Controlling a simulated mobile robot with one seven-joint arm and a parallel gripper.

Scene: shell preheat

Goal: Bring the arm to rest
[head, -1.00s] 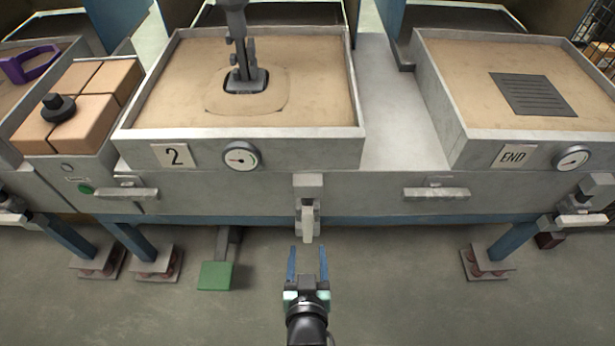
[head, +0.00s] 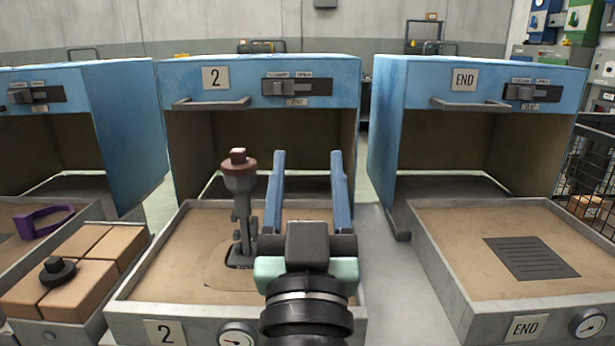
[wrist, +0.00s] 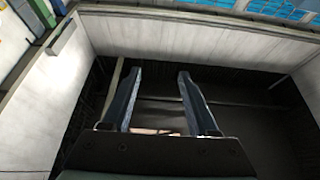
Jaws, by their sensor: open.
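My gripper (head: 308,155) is raised in front of station 2 in the head view, its two blue fingers pointing up and apart with nothing between them. The fingers also show in the wrist view (wrist: 152,72), open and empty against a dark space below pale walls. My wrist and part of the gripper hide the right part of the sand tray marked 2 (head: 165,285). I see no contact between the gripper and other things.
A metal fixture with a brown top (head: 239,175) stands in tray 2, left of my gripper. Blue hoods (head: 190,130) stand behind. The END tray (head: 430,255) with a dark grate (head: 530,258) is at right. Bricks (head: 65,285) and a purple handle (head: 40,220) are at left.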

